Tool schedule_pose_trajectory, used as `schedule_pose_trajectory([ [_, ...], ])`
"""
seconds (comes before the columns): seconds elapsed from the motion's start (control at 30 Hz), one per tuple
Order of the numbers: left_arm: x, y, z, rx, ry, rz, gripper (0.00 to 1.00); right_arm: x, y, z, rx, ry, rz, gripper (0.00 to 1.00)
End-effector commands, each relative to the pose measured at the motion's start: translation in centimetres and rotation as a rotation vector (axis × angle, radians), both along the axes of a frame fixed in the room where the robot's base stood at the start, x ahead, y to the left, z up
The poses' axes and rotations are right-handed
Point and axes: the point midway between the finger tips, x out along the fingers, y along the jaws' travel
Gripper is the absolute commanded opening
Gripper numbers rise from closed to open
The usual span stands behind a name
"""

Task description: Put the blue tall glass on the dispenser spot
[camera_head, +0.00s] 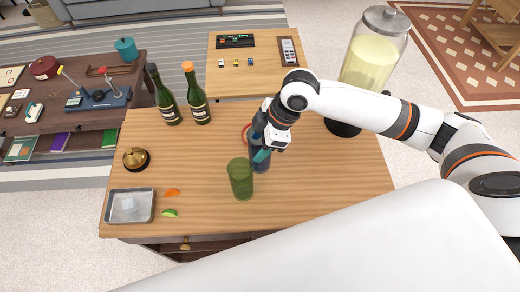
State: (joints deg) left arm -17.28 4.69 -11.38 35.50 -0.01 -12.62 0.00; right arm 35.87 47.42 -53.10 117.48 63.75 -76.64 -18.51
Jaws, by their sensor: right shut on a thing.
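The blue tall glass (261,162) is upright near the middle of the wooden counter, behind and right of a green tall glass (240,179). My right gripper (266,143) is shut on it from above and hides much of its upper part. I cannot tell whether its base touches the counter. A red ring (245,133) on the counter shows partly behind the glass and gripper; it may be the dispenser spot. The drink dispenser (368,65), with pale yellow liquid, stands at the back right on a dark base, partly behind my right arm. My left gripper is out of view.
Two green bottles (168,101) stand at the back left of the counter (325,195). A brass bell (135,158), a metal tray (130,206), an orange slice (172,192) and a lime slice (169,213) lie at left. The counter's right part is clear.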

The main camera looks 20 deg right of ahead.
Motion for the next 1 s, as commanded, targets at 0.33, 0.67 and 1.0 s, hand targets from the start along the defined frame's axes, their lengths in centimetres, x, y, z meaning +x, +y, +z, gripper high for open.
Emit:
schedule_pose_trajectory([
  [0.33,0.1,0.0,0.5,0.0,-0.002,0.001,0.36,0.0,0.0,-3.4,0.0,0.003,-0.002,0.09],
  [0.67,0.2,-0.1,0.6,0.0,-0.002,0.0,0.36,0.1,0.0,-4.6,0.0,-0.002,-0.001,0.09],
  [1.0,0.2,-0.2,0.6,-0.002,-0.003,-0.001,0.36,0.0,0.0,-4.9,0.0,-0.001,-0.001,0.75],
])
